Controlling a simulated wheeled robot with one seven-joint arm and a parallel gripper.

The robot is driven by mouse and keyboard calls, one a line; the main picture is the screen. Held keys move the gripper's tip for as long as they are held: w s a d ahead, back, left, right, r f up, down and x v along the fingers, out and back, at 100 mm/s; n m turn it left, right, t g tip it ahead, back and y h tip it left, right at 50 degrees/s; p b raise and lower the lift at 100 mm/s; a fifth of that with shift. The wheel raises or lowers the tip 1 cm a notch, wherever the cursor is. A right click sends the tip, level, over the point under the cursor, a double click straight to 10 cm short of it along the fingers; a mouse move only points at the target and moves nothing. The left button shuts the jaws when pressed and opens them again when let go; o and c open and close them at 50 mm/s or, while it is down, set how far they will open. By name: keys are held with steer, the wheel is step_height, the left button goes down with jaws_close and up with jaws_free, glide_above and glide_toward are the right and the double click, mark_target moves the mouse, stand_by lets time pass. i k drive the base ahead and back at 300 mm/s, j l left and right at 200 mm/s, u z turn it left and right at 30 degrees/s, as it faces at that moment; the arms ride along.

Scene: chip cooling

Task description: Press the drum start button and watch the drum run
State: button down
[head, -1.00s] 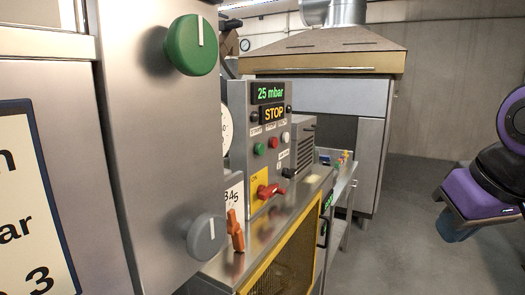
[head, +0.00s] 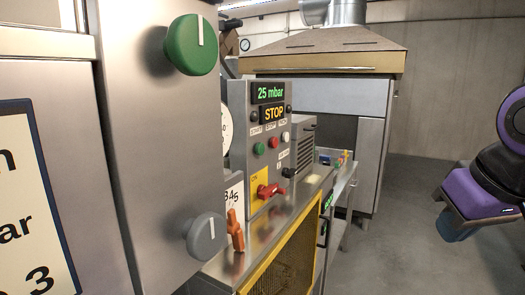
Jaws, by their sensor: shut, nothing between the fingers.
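The control panel (head: 241,165) stands upright beyond the near steel cabinet. Its upper display (head: 270,93) reads "25 mbar" in green, and the display below (head: 274,113) reads "STOP" in amber. A row of buttons sits under small labels: a green button (head: 260,148) at left below one that seems to read START, a red button (head: 274,142) in the middle and a white button (head: 285,137) at right. Nothing touches them. A yellow-framed mesh guard (head: 287,262) is below; I cannot make out a drum behind it. My purple arm shows at the right edge, well away from the panel; its gripper fingers are not visible.
The near cabinet (head: 125,130) fills the left, with a green knob (head: 191,45) and a grey knob (head: 206,236) sticking out. Floor (head: 400,240) is clear at right.

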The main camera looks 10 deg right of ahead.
mark_target(260, 148)
steer(key=i+l, duration=0.2)
steer(key=l, duration=0.15)
steer(key=i+l, duration=0.25)
steer(key=i+l+u, duration=0.1)
steer(key=l, duration=0.35)
steer(key=i+l, duration=0.3)
